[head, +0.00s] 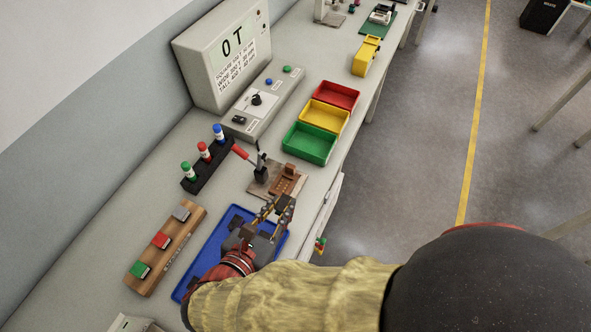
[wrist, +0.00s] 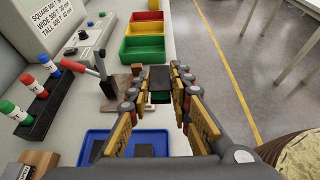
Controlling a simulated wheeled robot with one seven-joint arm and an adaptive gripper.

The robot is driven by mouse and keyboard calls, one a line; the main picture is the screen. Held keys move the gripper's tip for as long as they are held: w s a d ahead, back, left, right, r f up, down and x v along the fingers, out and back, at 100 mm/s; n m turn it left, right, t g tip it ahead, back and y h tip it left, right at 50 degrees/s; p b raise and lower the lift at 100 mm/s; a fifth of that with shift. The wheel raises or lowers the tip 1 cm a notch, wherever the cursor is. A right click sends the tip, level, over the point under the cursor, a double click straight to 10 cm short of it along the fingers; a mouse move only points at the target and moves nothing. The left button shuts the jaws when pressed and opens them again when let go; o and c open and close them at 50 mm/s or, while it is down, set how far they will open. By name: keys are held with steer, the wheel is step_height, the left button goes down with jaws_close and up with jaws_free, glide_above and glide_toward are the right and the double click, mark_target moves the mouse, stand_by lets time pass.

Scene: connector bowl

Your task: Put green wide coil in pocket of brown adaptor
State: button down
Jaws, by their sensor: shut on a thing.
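My gripper (head: 279,207) is over the far end of the blue tray. In the wrist view my gripper (wrist: 158,88) is shut on a block with a dark top and a green lower part (wrist: 160,97), which looks like the green wide coil. The held block cannot be made out in the head view. The brown adaptor (head: 284,182) sits on a fixture board just beyond my fingertips, beside a red-handled lever clamp (head: 260,172). In the wrist view the fingers and block mostly hide the adaptor, and its pocket cannot be seen clearly.
The blue tray (head: 208,256) holds dark pieces. A wooden rack (head: 165,250) with green, red and grey blocks stands left. Red, green and blue bottles stand in a black holder (head: 207,166). Green (head: 308,144), yellow and red bins lie beyond the fixture, near the control box (head: 262,100).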

steer(key=b, duration=0.4)
glide_above(280, 191)
steer(key=s+d, duration=0.1)
steer(key=s, duration=0.3)
step_height(280, 191, down, 5)
steer(key=w+f, duration=0.1)
steer(key=f, duration=0.1)
steer(key=w+f+b, duration=0.1)
steer(key=w, duration=0.1)
steer(key=shift+w+a+f, duration=0.1)
steer(key=shift+a+f, duration=0.25)
steer(key=shift+a, duration=0.05)
steer(key=shift+w+f+b, duration=0.3)
steer(key=shift+f, duration=0.1)
steer(key=shift+w+a+f+b, duration=0.1)
steer(key=shift+w+f+b, duration=0.1)
steer(key=shift+f+b, duration=1.1)
steer(key=shift+f+p, duration=0.35)
steer(key=shift+f, duration=0.05)
steer(key=shift+f, duration=0.15)
steer(key=c, duration=1.7)
jaws_free()
steer(key=shift+o, duration=0.4)
